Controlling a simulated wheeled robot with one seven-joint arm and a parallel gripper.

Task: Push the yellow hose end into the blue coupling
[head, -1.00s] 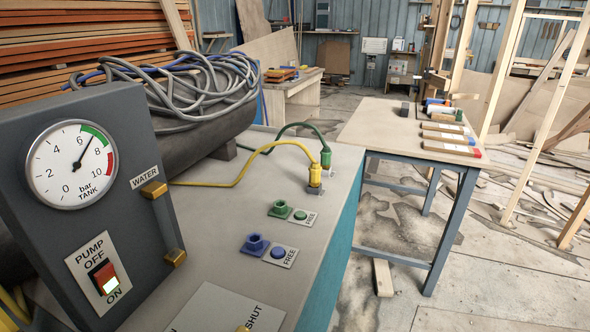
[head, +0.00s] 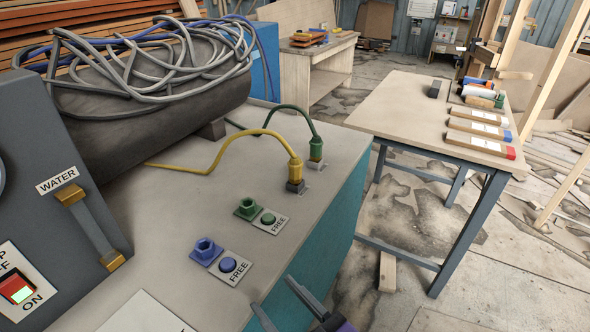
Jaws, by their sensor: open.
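The yellow hose end (head: 295,171) stands upright in a dark grey holder (head: 296,187) near the bench's right edge. Its yellow hose (head: 215,160) arcs away to the left. The blue coupling (head: 205,249) sits on the bench top, nearer me and to the left, with its mouth facing up and empty. My gripper (head: 285,304) shows at the bottom edge, with two dark fingers apart and nothing between them. It is to the right of the blue coupling and well nearer than the yellow hose end. The rest of my gripper is mostly cut off.
A green coupling (head: 247,207) sits between the blue one and the hose ends. A green hose end (head: 316,148) stands behind the yellow one. A grey panel (head: 70,150) with a WATER handle rises at left. A wooden table (head: 400,110) stands at right.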

